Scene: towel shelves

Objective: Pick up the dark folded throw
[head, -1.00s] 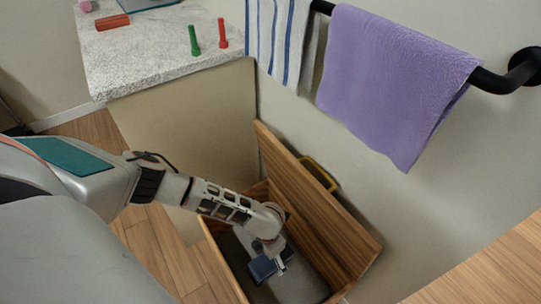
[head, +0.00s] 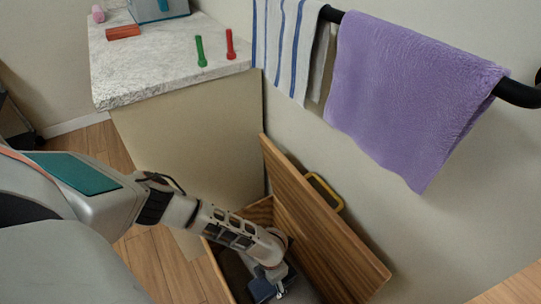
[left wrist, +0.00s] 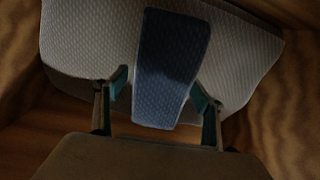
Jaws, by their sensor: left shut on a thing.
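The dark folded throw (left wrist: 172,60) is a blue-grey quilted strip between the two fingers of my left gripper (left wrist: 160,90) in the left wrist view. The fingers are shut on its sides. In the head view my left gripper (head: 275,273) reaches down into an open wooden chest (head: 325,235), and the dark throw (head: 262,290) shows at its fingertips, low in the picture. A larger pale grey quilted cloth (left wrist: 92,40) lies behind the throw inside the chest. I cannot tell whether the throw touches it. My right gripper is not in view.
The chest's raised lid leans by the wall, with a yellow handle (head: 325,191). A purple towel (head: 405,100) and a striped towel (head: 285,45) hang from a black rail (head: 517,92). A stone counter (head: 150,65) carries a green (head: 200,51) and a red (head: 230,44) object.

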